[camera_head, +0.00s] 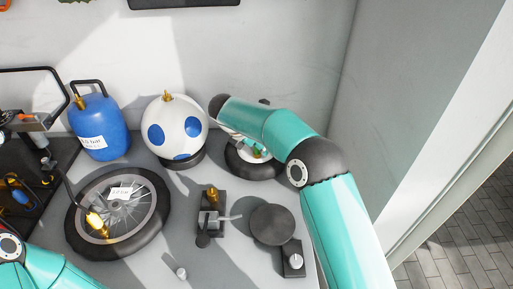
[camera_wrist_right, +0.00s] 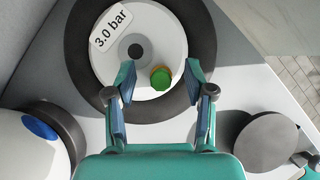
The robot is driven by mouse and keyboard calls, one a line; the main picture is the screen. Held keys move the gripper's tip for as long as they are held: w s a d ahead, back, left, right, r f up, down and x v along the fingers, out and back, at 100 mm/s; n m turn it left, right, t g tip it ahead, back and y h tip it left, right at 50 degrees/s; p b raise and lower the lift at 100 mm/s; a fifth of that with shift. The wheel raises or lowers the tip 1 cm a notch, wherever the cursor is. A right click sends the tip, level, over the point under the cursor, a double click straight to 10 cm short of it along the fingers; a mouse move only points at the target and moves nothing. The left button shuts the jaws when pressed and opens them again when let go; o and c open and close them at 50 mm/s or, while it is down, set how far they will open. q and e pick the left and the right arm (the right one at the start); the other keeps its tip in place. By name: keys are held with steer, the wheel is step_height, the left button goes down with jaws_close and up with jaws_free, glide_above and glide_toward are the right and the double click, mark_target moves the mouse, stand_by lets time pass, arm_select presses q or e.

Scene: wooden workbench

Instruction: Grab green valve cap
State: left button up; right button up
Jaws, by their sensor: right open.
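The green valve cap (camera_wrist_right: 161,79) sits on a small brass stem on the white hub of a black-tyred wheel (camera_wrist_right: 88,75). In the right wrist view it lies between the two fingertips of my right gripper (camera_wrist_right: 160,90), which is open and holds nothing. I see a gap on each side of the cap. In the head view the small wheel (camera_head: 238,165) is at the back right, partly hidden by my right arm. Of my left arm only a link shows at the bottom left; its gripper is out of view.
A white ball with blue spots (camera_head: 186,112) stands left of the small wheel. A blue canister (camera_head: 101,128) and a large spoked wheel (camera_head: 154,225) are further left. A dark round disc (camera_head: 272,224) and a small clamp-like device (camera_head: 209,222) stand in front. A wall rises behind.

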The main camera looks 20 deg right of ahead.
steer(key=shift+f, duration=0.1)
steer(key=shift+c, duration=0.4)
steer(key=c, duration=0.8)
steer(key=shift+o, duration=0.2)
steer(key=shift+r, duration=0.65)
step_height(320, 180, up, 8)
steer(key=shift+r+p, duration=0.1)
steer(key=shift+p, duration=0.4)
step_height(320, 180, up, 10)
steer(key=p, duration=0.5)
